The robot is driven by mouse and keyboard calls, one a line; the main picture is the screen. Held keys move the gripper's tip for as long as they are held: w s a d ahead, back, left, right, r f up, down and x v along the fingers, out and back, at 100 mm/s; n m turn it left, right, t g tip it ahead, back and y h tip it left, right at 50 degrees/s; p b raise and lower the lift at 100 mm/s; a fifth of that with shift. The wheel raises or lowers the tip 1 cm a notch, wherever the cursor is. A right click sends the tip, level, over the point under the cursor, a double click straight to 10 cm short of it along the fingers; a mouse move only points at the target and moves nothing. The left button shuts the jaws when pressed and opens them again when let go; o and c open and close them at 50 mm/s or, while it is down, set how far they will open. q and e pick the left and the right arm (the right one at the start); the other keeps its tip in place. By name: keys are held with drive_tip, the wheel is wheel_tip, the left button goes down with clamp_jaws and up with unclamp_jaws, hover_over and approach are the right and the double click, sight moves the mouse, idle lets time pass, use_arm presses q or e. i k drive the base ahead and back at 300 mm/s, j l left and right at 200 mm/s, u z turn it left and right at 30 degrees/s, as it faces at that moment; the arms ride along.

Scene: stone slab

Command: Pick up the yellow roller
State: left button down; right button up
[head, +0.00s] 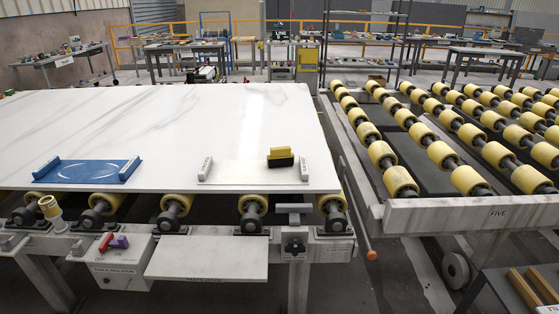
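Yellow rollers are in several places in the head view. A small yellow cylinder with a pale stem (50,207) stands tilted at the front left edge of the near frame. Larger yellow rollers on dark shafts sit under the slab's front edge, one of them near the middle (253,204). Many more line the conveyor at right, such as the front one (400,181). Which one the task means, I cannot tell. A yellow block with a black base (281,157) lies on the white tray on the slab. Neither gripper is in view.
The white stone slab (150,115) covers the near table. A blue tray (88,171) and a white tray (235,172) rest near its front edge. A white shelf (208,257) juts out below, beside a switch box (118,266). A floor gap separates table and conveyor.

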sight(281, 156)
drive_tip(key=i+l+u, duration=0.1)
drive_tip(key=i+l, duration=0.15)
drive_tip(key=i+l+u, duration=0.1)
drive_tip(key=i+l, duration=0.15)
drive_tip(key=l, duration=0.15)
drive_tip(key=i+l+u, duration=0.1)
drive_tip(key=i+l, duration=0.15)
drive_tip(key=i+l+u, duration=0.1)
drive_tip(key=l, duration=0.4)
drive_tip(key=i, duration=0.1)
